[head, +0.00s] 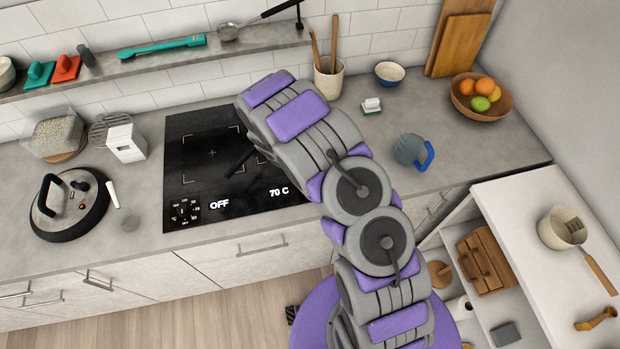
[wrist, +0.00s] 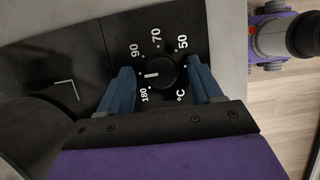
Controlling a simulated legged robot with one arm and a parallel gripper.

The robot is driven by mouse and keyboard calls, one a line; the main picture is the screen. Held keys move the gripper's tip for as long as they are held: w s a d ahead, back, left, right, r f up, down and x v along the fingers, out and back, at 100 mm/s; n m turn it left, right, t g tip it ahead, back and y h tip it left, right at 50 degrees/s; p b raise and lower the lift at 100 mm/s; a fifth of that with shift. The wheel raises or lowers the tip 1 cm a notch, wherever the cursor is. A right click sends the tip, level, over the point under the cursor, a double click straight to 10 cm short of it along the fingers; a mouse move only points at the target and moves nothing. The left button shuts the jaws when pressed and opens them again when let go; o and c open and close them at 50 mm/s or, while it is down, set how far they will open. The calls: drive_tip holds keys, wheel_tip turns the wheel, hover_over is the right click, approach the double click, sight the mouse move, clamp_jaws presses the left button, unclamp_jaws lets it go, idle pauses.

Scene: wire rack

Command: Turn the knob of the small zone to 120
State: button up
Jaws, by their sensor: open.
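The black cooktop (head: 185,140) is set in the counter in the head view. A display reading OFF (head: 219,203) shows on its left and one reading 70 C (head: 279,191) on its right. A dial (head: 184,211) shows at its front left. In the wrist view a round black knob (wrist: 163,72) has 50, 70, 90 and 180 around it. Its white mark points left, between 90 and 180, where my left finger covers the scale. My gripper (wrist: 159,65) is open, with one blue finger on each side of this knob. Contact cannot be told. My arm hides the gripper in the head view.
A black-rimmed lid (head: 70,205) and a white box (head: 125,142) are left of the cooktop. A blue-handled jug (head: 410,150) and a fruit bowl (head: 475,98) stand to the right. A shelf (head: 150,62) runs along the wall behind.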

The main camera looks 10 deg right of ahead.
drive_tip(key=v, duration=1.7)
drive_tip(key=shift+a+r, duration=0.1)
drive_tip(key=shift+r, duration=0.05)
drive_tip(key=s+d+r+m+g+y+b, duration=0.1)
drive_tip(key=s+d+r+m+b, duration=0.3)
drive_tip(key=s, duration=0.3)
drive_tip(key=s+d+r+m+y+b, duration=0.1)
drive_tip(key=s+d+r+m+b, duration=0.1)
drive_tip(key=s+d+r+m, duration=0.45)
drive_tip(key=s+a+f+m+y+b, duration=0.1)
drive_tip(key=s+m+b, duration=0.2)
drive_tip(key=s, duration=0.7)
drive_tip(key=s+a+f+m+y+b, duration=0.1)
drive_tip(key=s+a+m+b, duration=0.1)
drive_tip(key=s, duration=0.9)
drive_tip(key=shift+m+g+y+b, duration=0.3)
drive_tip(key=shift+m+g+b, duration=0.15)
drive_tip(key=shift+m, duration=0.8)
